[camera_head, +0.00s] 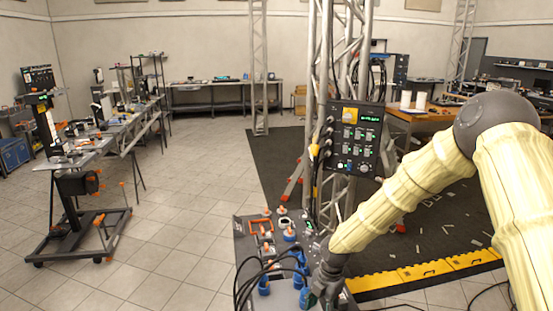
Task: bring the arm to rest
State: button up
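My arm, in a pale yellow sleeve, comes in from the right of the head view and bends at a dark grey joint. It slopes down and left to my gripper (323,290), a dark shape low in the middle. The gripper is over the right side of a dark panel (246,238) that carries blue, orange and white connectors. Black cables and blue connectors (299,262) are close to its left. The fingers are small and dark against the panel, so I cannot tell if they are open or hold anything.
A metal truss (332,200) with a control box (354,138) stands just behind my forearm. A black mat with a yellow edge (425,268) lies to the right. A wheeled stand (75,235) and workbenches are at the left. The tiled floor (185,215) between is clear.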

jog(key=s+f+m+y+b, duration=0.1)
jog(key=s+f+m+b, duration=0.3)
jog(key=s+f+m, duration=1.45)
jog(key=s+d+f+m+b, duration=0.1)
jog(key=s+d+f+m, duration=0.1)
jog(key=s, duration=0.6)
jog(key=s+d+f+m+h+b, duration=0.1)
jog(key=s+d+f+m, duration=0.1)
jog(key=s, duration=0.6)
jog(key=s+d+f+m+h+b, duration=0.1)
jog(key=s+d+m, duration=0.3)
jog(key=s, duration=0.4)
jog(key=shift+s+d+f+t+b, duration=0.2)
jog(key=shift+d+f+t+b, duration=0.25)
jog(key=shift+d+f, duration=0.35)
jog(key=shift+a+f, duration=0.1)
jog(key=shift+a, duration=0.05)
